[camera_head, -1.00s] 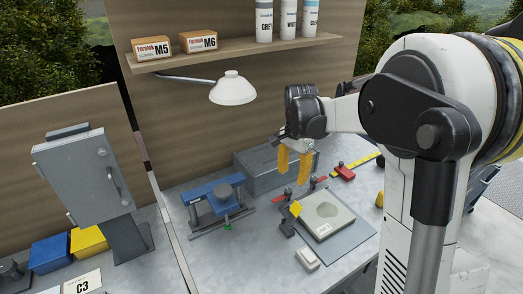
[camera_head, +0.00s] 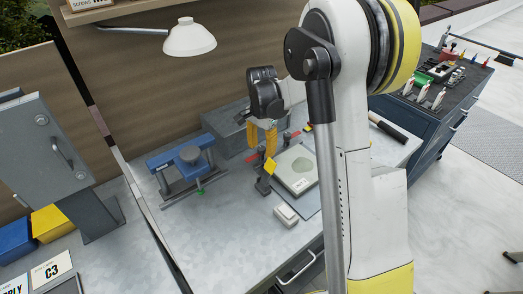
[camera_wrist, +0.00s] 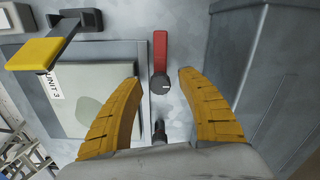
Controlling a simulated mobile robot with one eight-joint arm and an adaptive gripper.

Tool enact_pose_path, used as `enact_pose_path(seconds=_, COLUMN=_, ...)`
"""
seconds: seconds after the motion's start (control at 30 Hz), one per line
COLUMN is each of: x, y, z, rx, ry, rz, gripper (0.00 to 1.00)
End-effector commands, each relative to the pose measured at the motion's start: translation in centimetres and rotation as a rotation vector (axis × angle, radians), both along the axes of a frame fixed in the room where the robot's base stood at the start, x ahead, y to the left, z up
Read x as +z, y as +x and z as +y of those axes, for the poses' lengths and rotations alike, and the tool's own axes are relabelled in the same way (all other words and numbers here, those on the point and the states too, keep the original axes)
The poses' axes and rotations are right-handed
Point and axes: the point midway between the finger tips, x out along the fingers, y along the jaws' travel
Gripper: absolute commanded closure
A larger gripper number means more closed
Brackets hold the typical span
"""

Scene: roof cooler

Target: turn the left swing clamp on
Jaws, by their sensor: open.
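In the wrist view a red lever (camera_wrist: 160,52) with a round dark pivot (camera_wrist: 160,85) lies beside a plate. I take it to be the left swing clamp; its red lever (camera_head: 250,158) also shows in the head view, pointing left. My gripper (camera_wrist: 158,80) is open, with its yellow fingers on either side of the pivot and apart from it. In the head view my gripper (camera_head: 262,150) hangs above the clamp and partly hides it. A dark clamp part (camera_wrist: 159,130) shows below the pivot, close to the palm.
A plate marked UNIT 3 (camera_wrist: 65,110) lies left of the lever. A dark holder with a yellow pad (camera_wrist: 38,52) stands at its corner. A grey box (camera_wrist: 245,60) rises close on the right. A second red lever (camera_head: 308,128) is farther right in the head view.

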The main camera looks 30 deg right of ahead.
Motion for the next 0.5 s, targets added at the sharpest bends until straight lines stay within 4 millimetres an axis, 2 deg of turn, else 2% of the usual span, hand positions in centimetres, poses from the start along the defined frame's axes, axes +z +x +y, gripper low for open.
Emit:
enact_pose_path(seconds=0.2, x=0.01, y=0.00, z=0.00, rx=0.000, ry=0.000, rz=0.000, gripper=0.54)
enact_pose_path(seconds=0.23, x=0.02, y=0.00, z=0.01, rx=0.000, ry=0.000, rz=0.000, gripper=0.58)
enact_pose_path(seconds=0.37, x=0.02, y=0.00, z=0.00, rx=0.000, ry=0.000, rz=0.000, gripper=0.98)
enact_pose_path(seconds=0.5, x=0.03, y=0.00, z=0.00, rx=0.000, ry=0.000, rz=0.000, gripper=1.00)
